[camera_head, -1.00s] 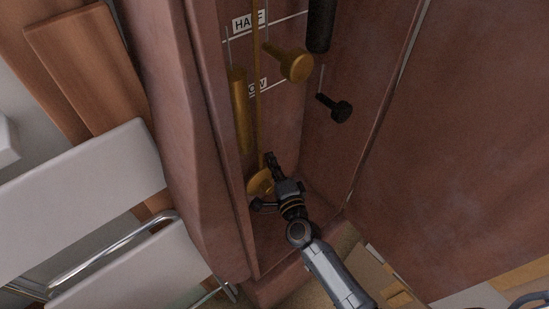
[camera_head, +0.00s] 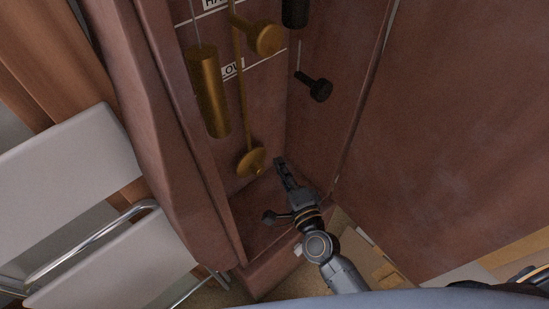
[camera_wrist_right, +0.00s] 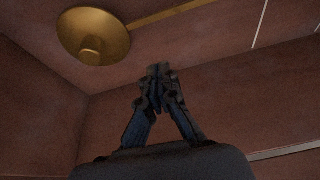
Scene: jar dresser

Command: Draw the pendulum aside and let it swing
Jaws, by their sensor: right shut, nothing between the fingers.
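The pendulum is a thin brass rod with a round brass bob (camera_head: 251,161) at its lower end, hanging inside the tall reddish-brown case. In the right wrist view the bob (camera_wrist_right: 93,36) is at the upper left, with its rod running off to the upper right. My right gripper (camera_head: 281,165) is inside the case, just right of the bob in the head view. Its fingers (camera_wrist_right: 159,72) are shut with nothing between them, and a gap shows between them and the bob. My left gripper is not in view.
A brass cylinder weight (camera_head: 210,92) hangs left of the rod. A brass knob (camera_head: 267,40) and a black knob (camera_head: 320,90) sit higher up, with a black cylinder (camera_head: 295,12) above. A white chair (camera_head: 66,165) stands left of the case.

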